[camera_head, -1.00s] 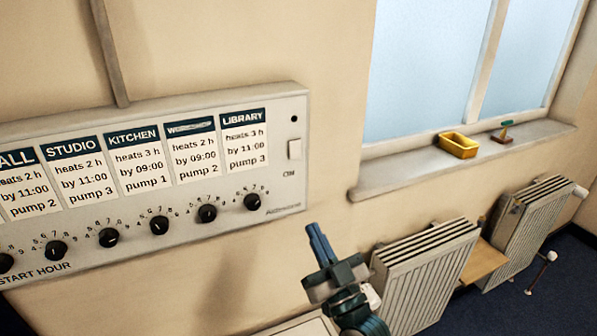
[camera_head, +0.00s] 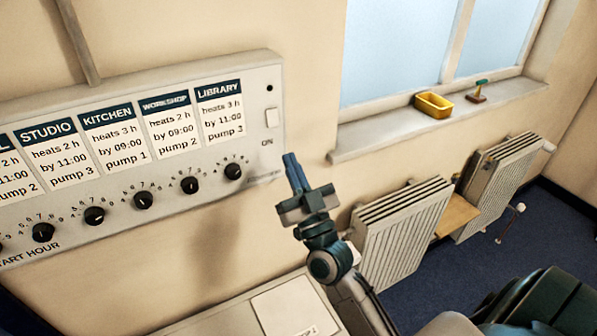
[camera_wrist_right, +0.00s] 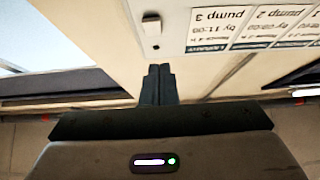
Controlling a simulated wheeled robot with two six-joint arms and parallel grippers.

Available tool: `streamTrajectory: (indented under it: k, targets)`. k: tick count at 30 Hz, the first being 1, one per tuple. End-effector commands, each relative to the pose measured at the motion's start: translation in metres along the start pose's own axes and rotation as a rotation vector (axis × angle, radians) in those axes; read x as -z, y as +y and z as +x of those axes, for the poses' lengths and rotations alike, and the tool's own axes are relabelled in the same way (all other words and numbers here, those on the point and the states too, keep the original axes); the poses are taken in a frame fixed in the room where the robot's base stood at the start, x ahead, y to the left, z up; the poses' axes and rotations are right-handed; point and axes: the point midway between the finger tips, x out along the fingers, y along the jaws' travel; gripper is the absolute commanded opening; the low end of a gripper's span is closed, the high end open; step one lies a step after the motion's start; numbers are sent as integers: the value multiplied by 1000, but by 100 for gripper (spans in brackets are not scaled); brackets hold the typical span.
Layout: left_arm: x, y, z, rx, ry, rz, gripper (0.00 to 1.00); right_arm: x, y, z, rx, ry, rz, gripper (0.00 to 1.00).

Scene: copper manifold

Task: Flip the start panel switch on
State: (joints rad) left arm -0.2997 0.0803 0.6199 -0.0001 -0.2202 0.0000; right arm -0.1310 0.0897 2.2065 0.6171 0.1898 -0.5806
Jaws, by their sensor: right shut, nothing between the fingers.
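The start panel (camera_head: 130,90) is a pale wall box with room labels and a row of black knobs. Its switch (camera_head: 271,117) is a small white rocker at the right end, above the letters ON and below a dark round dot. My right gripper (camera_head: 292,160) is shut and empty, fingers pointing up, below and slightly right of the switch and apart from it. In the right wrist view the shut fingers (camera_wrist_right: 158,72) point toward the panel, with the white switch (camera_wrist_right: 151,24) just beyond their tips. My left gripper is not in view.
Two radiators (camera_head: 402,232) (camera_head: 497,185) stand below the window sill (camera_head: 370,140). A yellow tray (camera_head: 433,104) sits on the sill. A pale surface with a lighter plate (camera_head: 296,308) lies below the panel. The wall between panel and window is clear.

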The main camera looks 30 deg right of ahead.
Motion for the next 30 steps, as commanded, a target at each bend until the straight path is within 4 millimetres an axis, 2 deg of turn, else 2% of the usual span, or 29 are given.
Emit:
streamTrajectory:
  k: [1, 5, 8, 12, 26, 30]
  targets:
    - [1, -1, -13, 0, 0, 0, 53, 6, 0, 17, 0, 2, 0, 0]
    - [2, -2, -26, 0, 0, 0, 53, 5, 0, 43, 0, 2, 0, 0]
    - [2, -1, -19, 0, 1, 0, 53, -12, 0, 51, 0, 0, -1, 0]
    - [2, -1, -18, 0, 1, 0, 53, -23, 0, 63, 0, 0, -1, 0]
    - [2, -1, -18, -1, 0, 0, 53, -29, 0, 69, 0, -1, 0, 0]
    - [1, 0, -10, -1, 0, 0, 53, -32, 0, 68, 0, 9, -1, 0]
